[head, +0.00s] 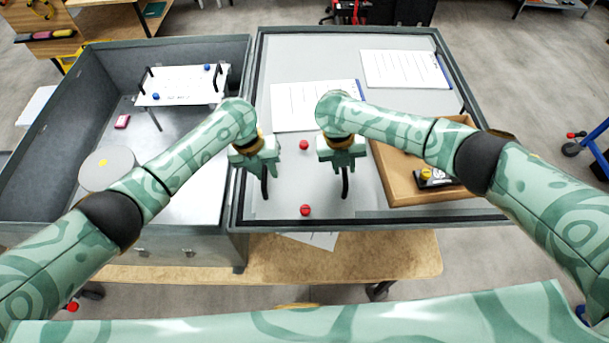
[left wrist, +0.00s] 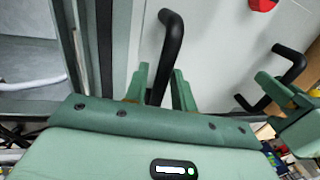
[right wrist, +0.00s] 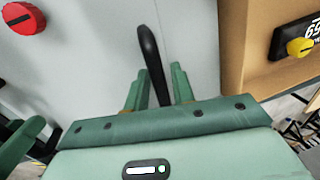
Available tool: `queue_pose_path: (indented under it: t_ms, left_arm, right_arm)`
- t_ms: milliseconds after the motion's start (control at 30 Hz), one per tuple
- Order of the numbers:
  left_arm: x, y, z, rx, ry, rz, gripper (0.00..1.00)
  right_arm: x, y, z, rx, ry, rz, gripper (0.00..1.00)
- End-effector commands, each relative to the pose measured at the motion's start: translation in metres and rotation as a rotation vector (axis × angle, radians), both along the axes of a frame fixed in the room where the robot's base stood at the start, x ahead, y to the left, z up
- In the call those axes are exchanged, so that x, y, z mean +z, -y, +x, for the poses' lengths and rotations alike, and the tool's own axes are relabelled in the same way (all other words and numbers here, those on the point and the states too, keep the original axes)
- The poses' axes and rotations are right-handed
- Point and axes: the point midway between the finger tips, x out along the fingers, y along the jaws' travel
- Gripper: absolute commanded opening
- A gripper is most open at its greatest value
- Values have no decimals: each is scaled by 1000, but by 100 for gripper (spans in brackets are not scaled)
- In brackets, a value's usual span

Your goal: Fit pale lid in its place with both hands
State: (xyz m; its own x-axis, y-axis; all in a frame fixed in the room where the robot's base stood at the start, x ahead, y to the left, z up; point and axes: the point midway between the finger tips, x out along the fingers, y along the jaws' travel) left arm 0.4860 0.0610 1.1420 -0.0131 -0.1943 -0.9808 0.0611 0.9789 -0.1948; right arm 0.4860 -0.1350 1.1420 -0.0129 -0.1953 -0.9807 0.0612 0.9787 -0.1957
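The pale lid (head: 285,185) is a light grey panel with two black handles and two red knobs, on the right-hand grey case. Its outline against the pale surface around it is hard to make out. My left gripper (head: 263,168) is at the left handle, which stands between its fingers in the left wrist view (left wrist: 158,88). My right gripper (head: 344,165) is at the right handle, which stands between its fingers in the right wrist view (right wrist: 157,85). Both pairs of fingers look closed on the handles. I cannot tell whether the lid is raised.
The open left case (head: 60,120) holds a white plate (head: 180,83) with blue knobs and a round grey disc (head: 107,168). Paper sheets (head: 300,103) lie behind the lid. A brown box (head: 405,182) with a yellow-knobbed device (head: 434,178) stands close to its right.

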Motion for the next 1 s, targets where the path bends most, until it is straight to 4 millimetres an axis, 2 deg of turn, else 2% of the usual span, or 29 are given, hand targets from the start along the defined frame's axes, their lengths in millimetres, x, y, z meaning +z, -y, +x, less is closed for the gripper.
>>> queue_pose_path:
  t_ms: [33,67,100,533,1000]
  left_arm:
    - [0,0,0,0,0,0,11]
    - [0,0,0,0,0,0,2]
    - [0,0,0,0,0,0,0]
    - [5,0,1,0,1,0,0]
    - [51,0,1,1,3,0,0]
  right_arm:
    - [0,0,0,0,0,0,10]
    - [0,0,0,0,0,0,1]
    - [0,0,0,0,0,0,0]
    - [5,0,1,-1,1,0,0]
    - [51,1,1,-2,2,-1,0]
